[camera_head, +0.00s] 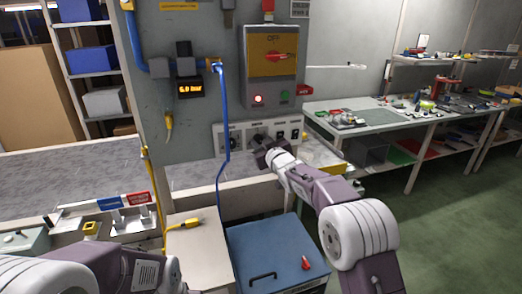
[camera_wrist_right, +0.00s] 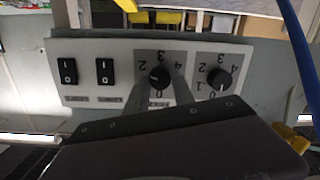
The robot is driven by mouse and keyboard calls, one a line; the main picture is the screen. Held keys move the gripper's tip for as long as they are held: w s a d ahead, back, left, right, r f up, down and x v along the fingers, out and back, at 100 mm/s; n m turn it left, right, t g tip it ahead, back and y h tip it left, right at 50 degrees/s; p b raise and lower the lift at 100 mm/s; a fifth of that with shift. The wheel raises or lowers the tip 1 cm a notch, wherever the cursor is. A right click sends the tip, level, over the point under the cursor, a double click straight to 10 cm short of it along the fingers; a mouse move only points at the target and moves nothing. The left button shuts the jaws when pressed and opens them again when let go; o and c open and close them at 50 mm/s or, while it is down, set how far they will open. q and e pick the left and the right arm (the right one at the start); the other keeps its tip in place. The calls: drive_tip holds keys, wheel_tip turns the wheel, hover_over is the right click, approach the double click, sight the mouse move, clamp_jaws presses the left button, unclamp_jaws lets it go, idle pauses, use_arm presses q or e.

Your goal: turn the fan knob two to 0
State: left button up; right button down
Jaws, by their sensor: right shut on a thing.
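A pale control panel (camera_head: 225,130) on the grey wall carries two dark round knobs and two black rocker switches. My right gripper (camera_head: 272,152) reaches the panel and hides part of it. In the right wrist view the panel appears upside down. There the gripper's two fingers (camera_wrist_right: 160,88) are shut on the middle knob (camera_wrist_right: 158,76), which has a numbered dial with 0 nearest the gripper. Its exact pointer setting is hard to tell. The other knob (camera_wrist_right: 219,80) stands free beside it. The labels are too small to read surely. My left gripper is out of view; only its arm shows.
A grey switch box with a red handle (camera_head: 283,57) is above the panel. A blue cable (camera_head: 222,150) hangs in front of the panel's left part. A blue cabinet (camera_head: 265,250) stands below. A workbench (camera_head: 385,120) with parts is at the right.

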drive_tip(key=n+b, duration=0.1)
drive_tip(key=b, duration=0.1)
drive_tip(key=n+b, duration=0.4)
drive_tip(key=shift+a+f+h, duration=0.15)
drive_tip(key=shift+f+h, duration=0.1)
drive_tip(key=shift+h, duration=0.15)
drive_tip(key=shift+r+n+t+b, duration=0.2)
drive_tip(key=shift+n+t+b, duration=0.1)
drive_tip(key=shift+n+b, duration=0.9)
drive_tip(key=shift+f+n+h+b, duration=0.1)
drive_tip(key=shift+n+h+b, duration=0.2)
drive_tip(key=shift+n+b, duration=0.7)
drive_tip(key=n+b, duration=0.2)
drive_tip(key=n, duration=0.3)
drive_tip(key=shift+a+t, duration=0.1)
drive_tip(key=shift+t, duration=0.2)
drive_tip(key=n+b, duration=0.1)
drive_tip(key=n, duration=0.4)
drive_tip(key=shift+f+n+t+h+b, duration=0.1)
drive_tip(key=shift+n+t+h+b, duration=0.2)
drive_tip(key=shift+b, duration=0.05)
drive_tip(key=c, duration=1.1)
unclamp_jaws()
drive_tip(key=shift+s, duration=0.1)
